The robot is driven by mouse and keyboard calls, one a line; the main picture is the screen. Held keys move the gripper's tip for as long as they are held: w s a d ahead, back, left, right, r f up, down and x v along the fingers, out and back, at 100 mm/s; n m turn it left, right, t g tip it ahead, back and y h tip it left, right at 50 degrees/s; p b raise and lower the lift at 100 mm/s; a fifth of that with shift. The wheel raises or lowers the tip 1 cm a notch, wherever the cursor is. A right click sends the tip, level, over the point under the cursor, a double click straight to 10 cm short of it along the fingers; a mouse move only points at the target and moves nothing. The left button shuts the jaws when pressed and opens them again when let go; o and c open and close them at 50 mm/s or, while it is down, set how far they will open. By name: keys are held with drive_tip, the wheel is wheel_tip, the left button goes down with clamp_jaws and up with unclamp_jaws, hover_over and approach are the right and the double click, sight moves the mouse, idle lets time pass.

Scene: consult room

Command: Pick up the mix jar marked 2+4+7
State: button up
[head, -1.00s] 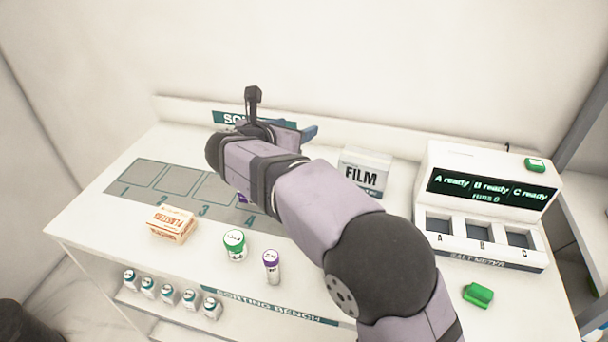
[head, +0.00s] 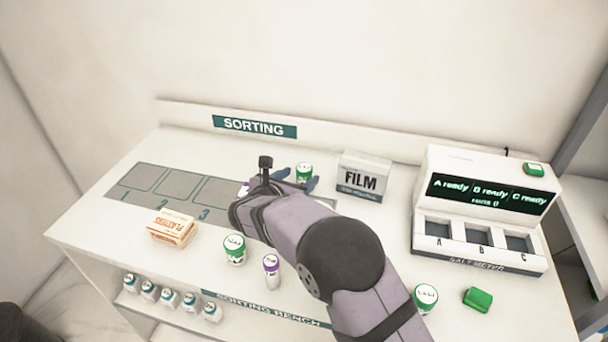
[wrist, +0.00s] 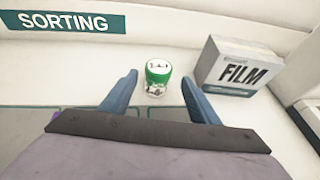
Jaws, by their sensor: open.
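A green-lidded jar (head: 304,172) stands upright at the back of the bench. In the wrist view this jar (wrist: 158,80) is ahead of and between my blue fingers; its lid marking is too small to read. My gripper (head: 298,182) is open and empty, with its fingertips close to that jar. A second green-lidded jar (head: 234,248) stands near the bench front, and a third green-lidded jar (head: 425,297) is at the front right, partly beside my arm. I cannot read their markings for certain.
A FILM box (head: 363,176) stands just right of the back jar. A purple-lidded tube (head: 271,270) and a plasters box (head: 172,229) are in front. The meter (head: 482,210) and a green block (head: 478,298) are at right. Numbered grey pads (head: 180,183) lie at left.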

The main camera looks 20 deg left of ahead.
sight(301, 175)
drive_tip(key=shift+a+p+x, duration=0.2)
drive_tip(key=shift+p+x, duration=0.65)
drive_tip(key=shift+x, duration=1.85)
drive_tip(key=shift+c, duration=0.7)
drive_tip(key=c, duration=1)
